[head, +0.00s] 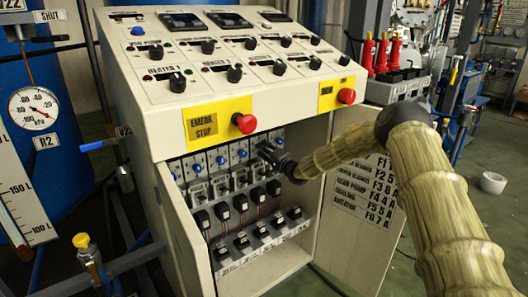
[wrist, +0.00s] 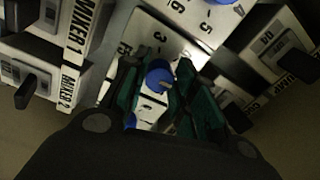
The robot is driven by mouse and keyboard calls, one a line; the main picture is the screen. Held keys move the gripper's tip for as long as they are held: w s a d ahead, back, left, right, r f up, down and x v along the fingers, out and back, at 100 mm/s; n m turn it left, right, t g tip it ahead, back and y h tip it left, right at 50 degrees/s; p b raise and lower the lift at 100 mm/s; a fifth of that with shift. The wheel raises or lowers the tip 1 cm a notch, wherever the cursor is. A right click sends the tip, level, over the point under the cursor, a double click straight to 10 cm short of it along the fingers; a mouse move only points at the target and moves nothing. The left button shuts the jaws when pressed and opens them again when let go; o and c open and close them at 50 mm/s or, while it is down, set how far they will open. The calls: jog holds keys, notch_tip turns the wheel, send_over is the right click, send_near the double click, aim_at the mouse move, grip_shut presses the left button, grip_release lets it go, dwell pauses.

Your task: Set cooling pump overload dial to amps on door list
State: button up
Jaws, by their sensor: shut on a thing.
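The control cabinet (head: 285,100) stands with its lower door open. Inside is a row of overload units with blue dials (head: 197,168). My gripper (head: 268,152) reaches into the right part of this row. In the wrist view, my gripper (wrist: 158,68) has its dark green fingers shut on a blue dial (wrist: 157,76) on a white face with numbers around it. The dial's pointer and exact setting are not clear. The door list (head: 362,190) is on the inner face of the open door; my arm covers its upper part and its small lettering is only partly legible.
Below the dials are black breaker switches (head: 240,202) and a lower row of black blocks (head: 262,230). A neighbouring labelled unit (wrist: 285,48) lies close to the right of my fingers. The red emergency stop (head: 244,123) and knobs are above. The open door stands right.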

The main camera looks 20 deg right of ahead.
jog(key=shift+d+m, duration=0.1)
jog(key=shift+m, duration=0.2)
jog(key=o, duration=1)
jog(key=shift+d, duration=0.1)
jog(key=shift+a, duration=0.2)
jog(key=shift+s+d, duration=0.1)
jog(key=shift+s, duration=0.05)
jog(key=v, duration=1.1)
jog(key=shift+s+d, duration=0.1)
jog(key=shift+s, duration=0.25)
